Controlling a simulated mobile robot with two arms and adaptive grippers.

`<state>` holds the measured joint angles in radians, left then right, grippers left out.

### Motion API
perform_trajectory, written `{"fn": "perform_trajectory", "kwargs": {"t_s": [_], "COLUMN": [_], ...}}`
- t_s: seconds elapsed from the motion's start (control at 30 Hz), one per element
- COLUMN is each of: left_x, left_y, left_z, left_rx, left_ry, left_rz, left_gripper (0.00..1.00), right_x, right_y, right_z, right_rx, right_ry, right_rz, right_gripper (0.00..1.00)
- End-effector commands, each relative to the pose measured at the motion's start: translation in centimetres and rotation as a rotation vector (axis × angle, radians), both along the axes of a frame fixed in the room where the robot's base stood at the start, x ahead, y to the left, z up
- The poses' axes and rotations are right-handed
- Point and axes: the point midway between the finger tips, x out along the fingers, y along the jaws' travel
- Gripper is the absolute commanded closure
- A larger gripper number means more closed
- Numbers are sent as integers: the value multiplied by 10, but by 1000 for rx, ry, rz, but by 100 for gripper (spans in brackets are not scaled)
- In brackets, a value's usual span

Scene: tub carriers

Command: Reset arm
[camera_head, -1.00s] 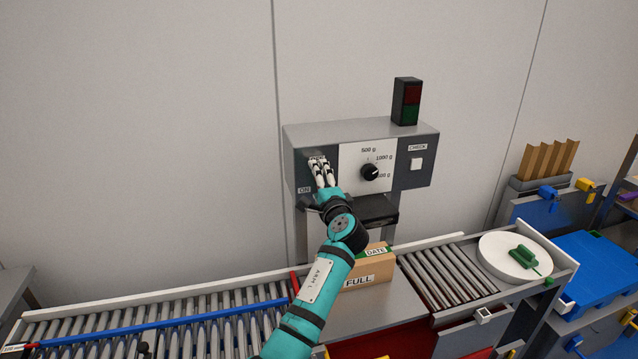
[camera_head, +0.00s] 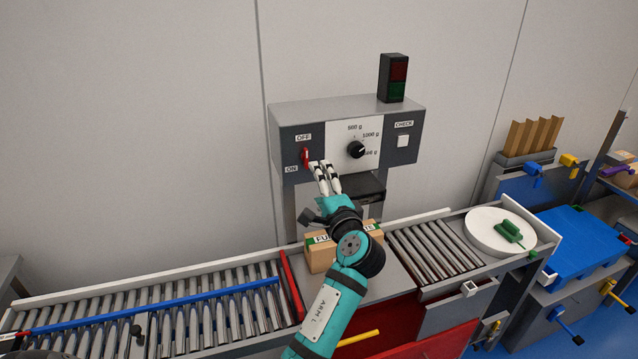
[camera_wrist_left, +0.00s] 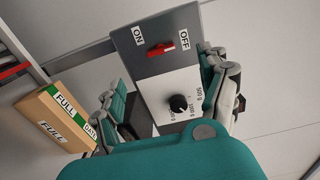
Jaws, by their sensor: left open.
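My left arm rises from the bottom of the head view. Its gripper (camera_head: 326,170) is open and empty, just below and right of a red switch lever (camera_head: 306,158), apart from it in the picture. The lever sits on the grey control box (camera_head: 345,109) between the OFF and ON labels; I cannot tell which way it is set. In the left wrist view the two fingers of the gripper (camera_wrist_left: 168,88) stand apart, with the red lever (camera_wrist_left: 161,49) and the black dial (camera_wrist_left: 179,103) seen between them. My right gripper is not in view.
A cardboard box (camera_head: 318,258) stands under the control box, partly hidden by my arm. A roller conveyor (camera_head: 170,318) runs left, with a blue rail and red bar. A white round plate (camera_head: 481,236) with a green item is at right. A red-green lamp (camera_head: 393,79) tops the control box.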

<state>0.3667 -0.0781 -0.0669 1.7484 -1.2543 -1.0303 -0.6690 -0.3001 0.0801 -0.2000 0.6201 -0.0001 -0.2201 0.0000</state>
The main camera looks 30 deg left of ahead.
Motion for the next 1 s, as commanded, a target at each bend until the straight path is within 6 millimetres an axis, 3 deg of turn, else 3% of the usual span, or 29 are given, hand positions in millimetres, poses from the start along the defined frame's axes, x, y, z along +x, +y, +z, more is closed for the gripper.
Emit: {"fn": "perform_trajectory", "kwargs": {"t_s": [0.33, 0.47, 0.57, 0.63, 0.8, 0.9, 1.0], "left_x": [0, -10, -34, -62, -149, -194, -229], "left_y": [0, 2, 3, -1, -29, -50, -69], "left_z": [0, -20, -61, -101, -189, -218, -235], "left_rx": [-1, -61, -206, -359, -780, -968, -1102], "left_ry": [0, 4, 13, 27, 96, 149, 200], "left_rz": [-1, -5, -14, -18, 5, 34, 63], "left_gripper": [23, 23, 23, 23, 23, 23, 23], "right_x": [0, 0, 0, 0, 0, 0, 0], "right_y": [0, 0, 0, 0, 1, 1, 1], "right_z": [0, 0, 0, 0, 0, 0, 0], "right_rx": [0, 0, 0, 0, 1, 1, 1], "right_ry": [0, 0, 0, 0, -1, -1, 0], "right_rz": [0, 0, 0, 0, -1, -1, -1], "right_gripper": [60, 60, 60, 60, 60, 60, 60]}}
